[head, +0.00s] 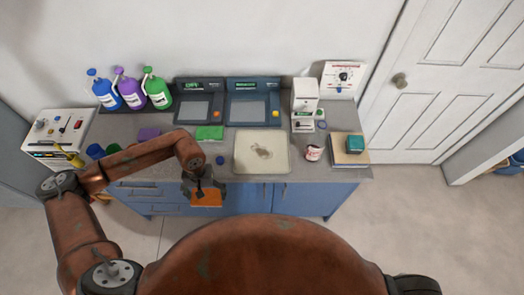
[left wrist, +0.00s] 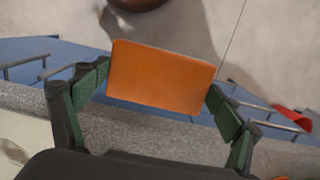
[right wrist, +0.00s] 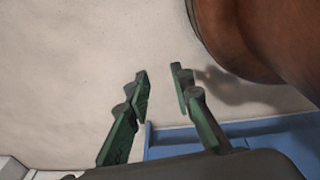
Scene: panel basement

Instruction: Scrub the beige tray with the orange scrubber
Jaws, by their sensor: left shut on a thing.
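The beige tray (head: 242,164) lies flat on the grey counter, right of centre, with a brownish smudge (head: 263,152) in its middle. The orange scrubber (head: 207,198) is a flat block, also seen in the left wrist view (left wrist: 160,77). My left gripper (head: 203,190) is shut on its two ends. It holds the scrubber in front of the counter edge, left of the tray and apart from it. My right gripper (right wrist: 159,72) is open and empty over pale floor in the right wrist view, outside the head view.
Several bottles (head: 131,92) and two grey screen devices (head: 252,102) stand along the back. A green cloth (head: 209,132) and a small blue disc (head: 220,160) lie left of the tray.

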